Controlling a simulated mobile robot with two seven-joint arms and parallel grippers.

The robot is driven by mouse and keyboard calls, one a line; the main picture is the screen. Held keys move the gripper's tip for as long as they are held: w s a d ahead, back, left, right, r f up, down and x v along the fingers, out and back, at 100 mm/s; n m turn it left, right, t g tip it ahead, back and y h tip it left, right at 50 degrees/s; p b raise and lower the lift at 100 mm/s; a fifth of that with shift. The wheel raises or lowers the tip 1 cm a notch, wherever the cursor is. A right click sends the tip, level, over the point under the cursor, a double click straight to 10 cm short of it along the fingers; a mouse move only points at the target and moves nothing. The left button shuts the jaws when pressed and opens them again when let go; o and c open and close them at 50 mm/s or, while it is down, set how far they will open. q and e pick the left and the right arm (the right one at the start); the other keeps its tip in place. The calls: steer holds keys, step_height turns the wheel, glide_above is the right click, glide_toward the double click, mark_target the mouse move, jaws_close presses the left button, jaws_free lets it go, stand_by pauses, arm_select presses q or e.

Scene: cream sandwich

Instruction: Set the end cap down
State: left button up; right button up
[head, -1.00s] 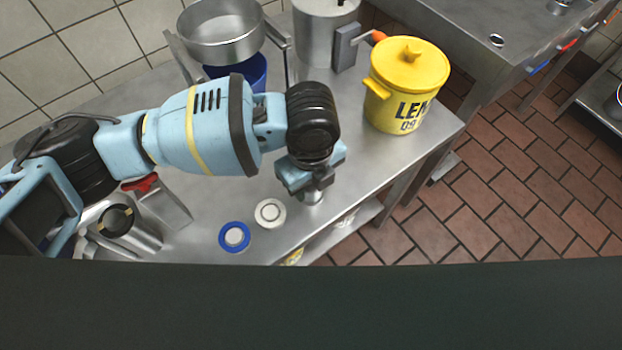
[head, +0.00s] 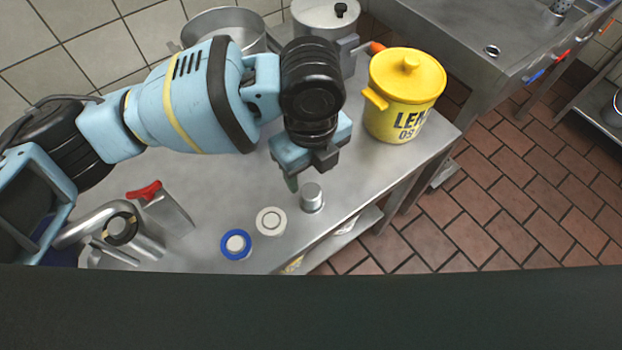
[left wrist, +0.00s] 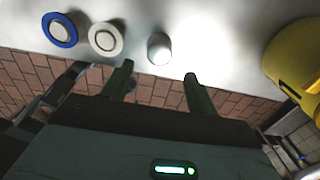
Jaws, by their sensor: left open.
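The end cap, a small silver metal cylinder (head: 312,197), stands upright on the steel table (head: 340,205) near its front edge. It also shows in the left wrist view (left wrist: 160,48), ahead of the gap between the fingertips. My left gripper (head: 300,180) is above and behind it in the head view, apart from it. In the left wrist view my left gripper (left wrist: 158,82) has its two fingers spread, with nothing between them. My right gripper does not show.
A white ring disc (head: 271,221) and a blue ring disc (head: 236,244) lie left of the cap. A yellow lidded pot (head: 403,90) stands at the right table edge. Steel pots (head: 225,25) stand behind. A metal device with a red lever (head: 145,190) is at left.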

mark_target(311, 191)
arm_select(q)
steer(key=shift+r, duration=1.9)
